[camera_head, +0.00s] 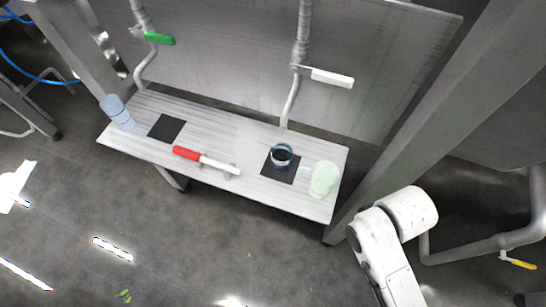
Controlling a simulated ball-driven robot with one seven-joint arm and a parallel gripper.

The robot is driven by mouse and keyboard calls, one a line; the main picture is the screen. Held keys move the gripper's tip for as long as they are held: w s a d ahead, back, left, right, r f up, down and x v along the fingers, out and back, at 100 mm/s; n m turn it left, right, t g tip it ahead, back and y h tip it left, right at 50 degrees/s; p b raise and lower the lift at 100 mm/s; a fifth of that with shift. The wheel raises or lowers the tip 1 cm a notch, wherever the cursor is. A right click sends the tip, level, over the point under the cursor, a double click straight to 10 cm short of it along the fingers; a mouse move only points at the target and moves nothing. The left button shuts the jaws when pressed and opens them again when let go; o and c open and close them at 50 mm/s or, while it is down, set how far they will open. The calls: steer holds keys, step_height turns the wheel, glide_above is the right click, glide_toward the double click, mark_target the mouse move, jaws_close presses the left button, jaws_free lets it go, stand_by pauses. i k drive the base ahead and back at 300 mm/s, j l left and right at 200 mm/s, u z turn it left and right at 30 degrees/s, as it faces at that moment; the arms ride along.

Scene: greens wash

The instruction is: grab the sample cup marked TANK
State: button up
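No TANK lettering is readable on any vessel, so I cannot tell which one is the sample cup marked TANK. A clear cup with a dark blue look (282,155) stands on a black square (279,172) toward the right of the bench, below a pipe end. A pale green translucent vessel (324,178) stands at the bench's right end. A pale blue translucent vessel (117,112) stands at the far left end. My white arm (385,240) is at the lower right, apart from the bench. My gripper is not in view.
The narrow grey bench (232,130) also carries a red and white stick-shaped tool (205,161) and a bare black square (166,128). Pipes with a green handle (160,38) and a white handle (332,77) come down behind it. A metal post (440,115) rises at right. Floor in front is mostly clear.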

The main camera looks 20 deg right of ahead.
mark_target(282, 152)
steer(key=i+l+u, duration=0.2)
steer(key=u, duration=0.25)
steer(key=i+l+u, duration=0.15)
steer(key=u, duration=0.3)
steer(key=i+l+u, duration=0.1)
steer(key=l+u, duration=0.35)
steer(key=j, duration=0.1)
